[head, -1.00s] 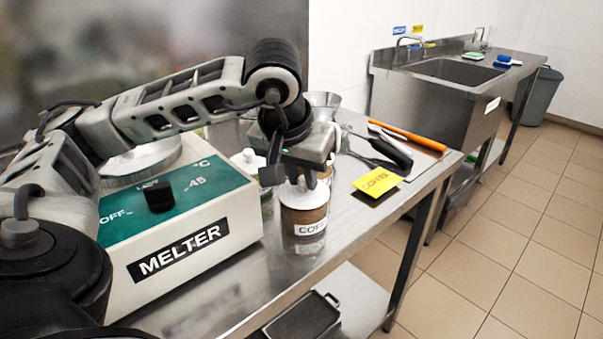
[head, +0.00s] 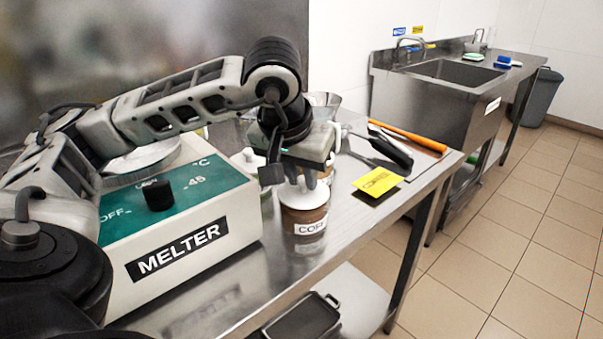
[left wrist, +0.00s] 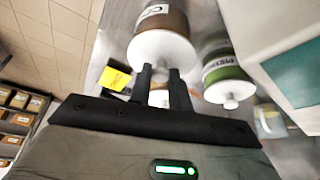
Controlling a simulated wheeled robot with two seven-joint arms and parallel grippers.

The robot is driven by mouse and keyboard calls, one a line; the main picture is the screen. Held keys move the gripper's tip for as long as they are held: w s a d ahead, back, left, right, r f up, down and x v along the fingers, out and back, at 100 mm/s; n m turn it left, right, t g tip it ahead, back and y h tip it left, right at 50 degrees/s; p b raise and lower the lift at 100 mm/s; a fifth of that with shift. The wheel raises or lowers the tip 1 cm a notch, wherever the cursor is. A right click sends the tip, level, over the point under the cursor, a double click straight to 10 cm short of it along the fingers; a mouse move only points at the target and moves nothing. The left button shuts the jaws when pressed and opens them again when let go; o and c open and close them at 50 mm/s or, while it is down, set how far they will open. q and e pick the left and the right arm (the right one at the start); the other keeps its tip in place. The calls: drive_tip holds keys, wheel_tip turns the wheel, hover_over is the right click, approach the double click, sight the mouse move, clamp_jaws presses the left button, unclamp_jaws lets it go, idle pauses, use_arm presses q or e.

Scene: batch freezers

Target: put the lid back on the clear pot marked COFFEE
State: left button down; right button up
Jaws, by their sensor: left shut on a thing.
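The clear pot marked COFFEE (head: 305,222), with brown contents, stands upright on the steel table to the right of the melter. Its white lid (head: 303,197) is over the pot's mouth, looking level and on or very close to the rim. I cannot tell if it is fully seated. My left gripper (head: 304,181) is above the pot, shut on the lid's knob. In the left wrist view, the gripper fingers (left wrist: 161,75) close at the white lid (left wrist: 163,46), with the brown pot (left wrist: 168,20) beyond. My right gripper is not in view.
A green pot (left wrist: 228,77) with a white lid stands close by; it is partly hidden in the head view. The melter (head: 190,250) is to the left. A yellow card (head: 377,181) and dark-handled tools (head: 390,150) lie to the right. The table's front edge is close.

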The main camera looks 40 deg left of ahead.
use_arm(q)
drive_tip(key=shift+d+f, duration=0.25)
idle(0.7)
drive_tip(key=c, duration=0.7)
unclamp_jaws()
drive_tip(key=shift+r, duration=0.1)
drive_tip(key=shift+s+r, duration=0.1)
drive_tip(key=shift+r, duration=0.3)
drive_tip(key=shift+w+a+r+p, duration=0.15)
drive_tip(key=shift+w+r+p, duration=0.1)
drive_tip(key=shift+r+p, duration=0.5)
drive_tip(key=shift+s+r+p, duration=0.1)
drive_tip(key=shift+r+p, duration=1.85)
drive_tip(key=shift+r, duration=0.4)
